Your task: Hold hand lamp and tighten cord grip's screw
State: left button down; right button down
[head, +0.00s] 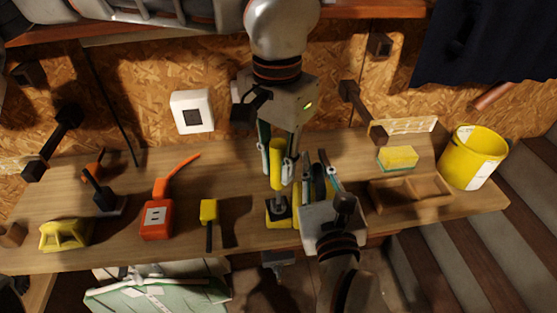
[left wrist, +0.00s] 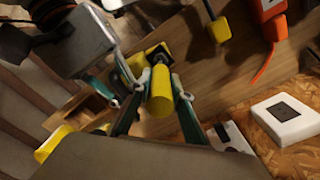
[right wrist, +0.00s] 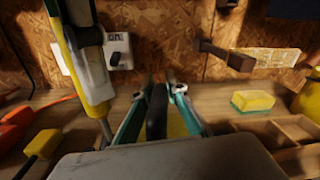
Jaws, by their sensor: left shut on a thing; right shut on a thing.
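My left gripper (head: 277,168) hangs over the middle of the bench, shut on a yellow cylindrical tool handle (head: 277,150). In the left wrist view the handle (left wrist: 160,92) stands between its fingers. A thin shaft below it shows in the right wrist view (right wrist: 105,130). A yellow and black piece (head: 278,210), apparently part of the hand lamp, lies below the tool. My right gripper (head: 314,175) is just right of it, shut on a dark part (right wrist: 157,108) with yellow behind it. The screw is hidden, so I cannot tell whether the tool tip touches it.
Left on the bench (head: 120,258) are an orange box (head: 157,218) with a cord, a yellow-headed tool (head: 208,212) and a yellow block (head: 65,234). Right are a wooden tray (head: 430,204), a sponge (head: 398,157) and a yellow bucket (head: 470,160). A white wall box (head: 192,98) is behind.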

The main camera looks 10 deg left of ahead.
aim_at(279, 141)
pick_arm(q)
jog(key=shift+n, duration=0.3)
jog(key=shift+r, duration=0.15)
jog(key=shift+r, duration=0.55)
jog(key=shift+r, duration=2.2)
jog(key=shift+r, duration=0.1)
